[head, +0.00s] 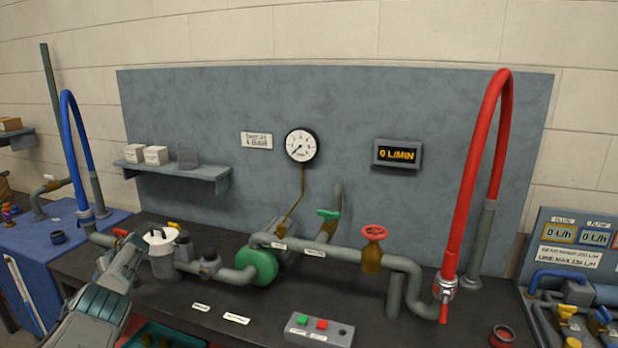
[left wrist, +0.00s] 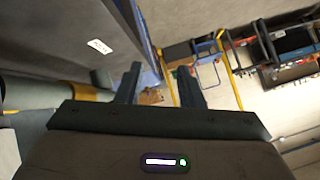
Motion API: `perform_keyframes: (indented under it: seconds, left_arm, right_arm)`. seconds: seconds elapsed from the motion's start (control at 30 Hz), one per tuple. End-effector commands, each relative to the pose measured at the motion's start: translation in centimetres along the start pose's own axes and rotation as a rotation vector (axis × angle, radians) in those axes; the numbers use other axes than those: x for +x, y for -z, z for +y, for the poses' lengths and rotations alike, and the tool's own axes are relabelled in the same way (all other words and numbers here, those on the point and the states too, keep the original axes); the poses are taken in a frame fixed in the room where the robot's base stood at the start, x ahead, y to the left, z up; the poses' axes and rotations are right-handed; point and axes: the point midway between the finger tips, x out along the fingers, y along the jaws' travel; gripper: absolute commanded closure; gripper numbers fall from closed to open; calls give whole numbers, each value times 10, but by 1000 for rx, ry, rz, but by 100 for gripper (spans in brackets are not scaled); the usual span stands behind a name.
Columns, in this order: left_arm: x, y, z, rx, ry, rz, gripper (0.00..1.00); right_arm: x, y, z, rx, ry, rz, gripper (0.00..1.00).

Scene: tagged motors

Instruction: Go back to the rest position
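My left arm comes in from the lower left in the head view. Its gripper (head: 126,248) is just left of a grey canister with a white lid (head: 160,238); whether they touch I cannot tell. In the left wrist view my left gripper (left wrist: 160,82) has its two fingers apart, with only distant background between them. It looks empty. My right gripper is in neither view.
A dark bench (head: 265,305) carries piping, a green pump (head: 262,265), a red-handled valve (head: 374,233) and a button box (head: 319,330). A blue hose (head: 78,140) rises at left, a red hose (head: 472,180) at right. The bench's front middle holds small labels.

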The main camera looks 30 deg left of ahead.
Motion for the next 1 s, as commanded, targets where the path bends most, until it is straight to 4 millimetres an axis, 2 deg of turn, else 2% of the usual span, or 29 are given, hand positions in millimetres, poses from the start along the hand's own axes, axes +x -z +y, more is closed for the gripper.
perform_keyframes:
  seconds: [0.03,0.2,0.37,0.5,0.7,1.0]
  left_arm:
    - [18,-12,-4,91,-5,38,66]
    - [64,-49,-14,397,-49,153,66]
    - [104,-87,-30,692,-89,251,66]
    - [134,-124,-52,953,-127,328,66]
    - [164,-170,-86,1262,-184,413,66]
    - [188,-221,-134,1581,-257,496,66]
  right_arm:
    - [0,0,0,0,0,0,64]
    - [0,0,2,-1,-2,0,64]
    - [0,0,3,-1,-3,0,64]
    - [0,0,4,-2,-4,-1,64]
    - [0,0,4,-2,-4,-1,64]
    - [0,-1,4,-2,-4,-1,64]
